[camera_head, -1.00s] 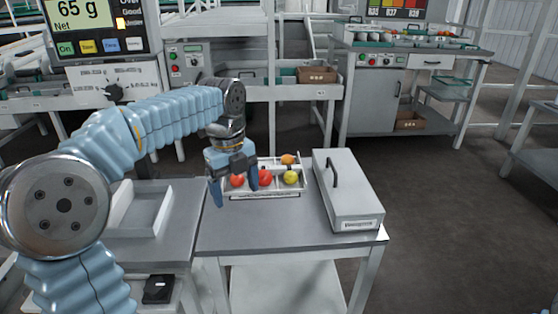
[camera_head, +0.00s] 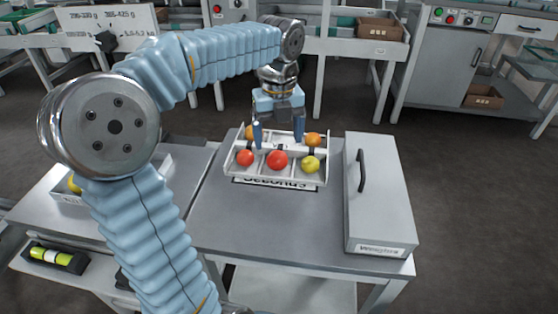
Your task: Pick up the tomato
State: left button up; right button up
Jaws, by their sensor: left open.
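A white compartmented tray (camera_head: 284,181) stands on the grey table. In its front row sit a red tomato (camera_head: 245,158) at the left, another red tomato (camera_head: 277,160) in the middle and a yellow-green tomato (camera_head: 310,165) at the right. In its back row are an orange tomato (camera_head: 313,140) at the right and another orange one (camera_head: 250,132) at the left, partly hidden by a finger. My left gripper (camera_head: 279,146) is open, its fingers pointing down over the back part of the tray. No tomato shows between its fingers. My right gripper is not in view.
A grey lidded box (camera_head: 385,200) with a dark handle stands right of the tray. A white tray (camera_head: 72,193) with something yellow is at the left, partly behind my arm. The grey table (camera_head: 270,225) is clear in front of the tomato tray.

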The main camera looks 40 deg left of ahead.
aim_at(278, 154)
pick_arm(q)
notch_tip(278, 154, down, 6)
jog(key=shift+a+f, duration=0.1)
jog(key=shift+a, duration=0.05)
jog(key=shift+c, duration=0.2)
jog(key=c, duration=0.8)
